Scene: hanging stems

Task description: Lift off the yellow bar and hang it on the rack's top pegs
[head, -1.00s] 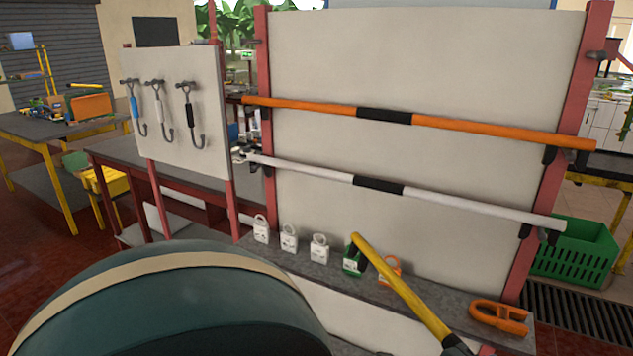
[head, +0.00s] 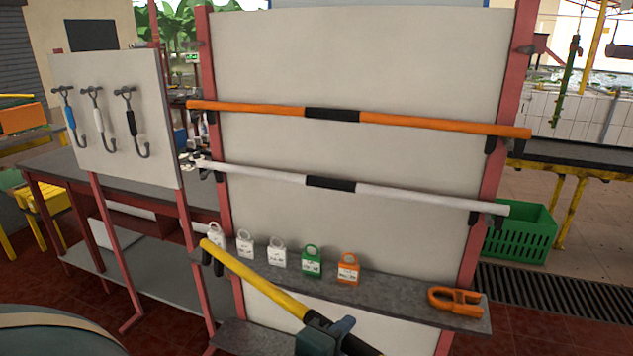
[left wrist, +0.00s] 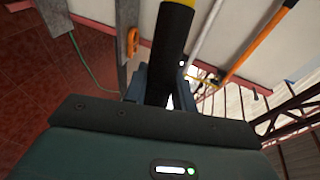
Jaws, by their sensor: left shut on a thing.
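The yellow bar (head: 262,280) slants across the lower middle of the head view, in front of the rack, its far left end higher in the picture. Short dark pieces show under that end. My left gripper (head: 325,333) is shut on its black middle sleeve, which also shows in the left wrist view (left wrist: 168,45) between my left gripper's fingers (left wrist: 162,85). The bar's near half is cut off by the frame. The rack's top left peg (head: 200,44) and top right peg (head: 527,49) are empty. My right gripper is not in view.
An orange bar (head: 420,122) and a white bar (head: 410,193) hang below the top pegs. Several padlocks (head: 311,262) and an orange shackle (head: 455,301) stand or lie on the ledge (head: 400,297). A hook board (head: 120,120) is at left, a green crate (head: 520,235) at right.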

